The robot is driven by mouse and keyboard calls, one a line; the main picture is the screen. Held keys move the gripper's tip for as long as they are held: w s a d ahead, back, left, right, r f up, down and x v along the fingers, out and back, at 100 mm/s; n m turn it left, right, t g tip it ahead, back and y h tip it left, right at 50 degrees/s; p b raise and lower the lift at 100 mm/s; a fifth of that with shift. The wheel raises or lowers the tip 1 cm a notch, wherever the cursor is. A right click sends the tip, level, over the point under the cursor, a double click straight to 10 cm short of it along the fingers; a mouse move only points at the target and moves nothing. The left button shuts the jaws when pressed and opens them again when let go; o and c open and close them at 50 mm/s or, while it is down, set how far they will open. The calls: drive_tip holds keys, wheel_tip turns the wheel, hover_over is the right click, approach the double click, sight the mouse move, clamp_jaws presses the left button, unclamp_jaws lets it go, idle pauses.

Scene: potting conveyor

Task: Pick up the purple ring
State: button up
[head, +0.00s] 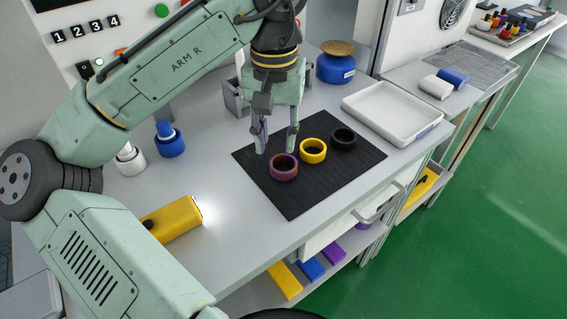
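The purple ring (284,169) lies on the black mat (297,203) and looks reddish purple with an orange tint on its rim. It is at the left end of a row with a yellow ring (313,151) and a black ring (344,139). My gripper (276,152) points down, its two fingers apart with nothing seen between them. The fingertips appear just behind and above the purple ring, the right one close to its upper edge. I cannot tell their exact height or whether they touch it.
A white tray (391,115) stands right of the mat. A blue pot with a brown top (336,68) and a grey bin (236,98) are behind. The mat's front part is clear.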

sight(273, 158)
drive_tip(key=f, duration=0.3)
drive_tip(key=w+f, duration=0.1)
drive_tip(key=f, duration=0.1)
drive_tip(key=shift+a+f+p, duration=0.25)
drive_tip(key=shift+a+p, duration=0.05)
drive_tip(key=shift+c, duration=0.2)
clamp_jaws()
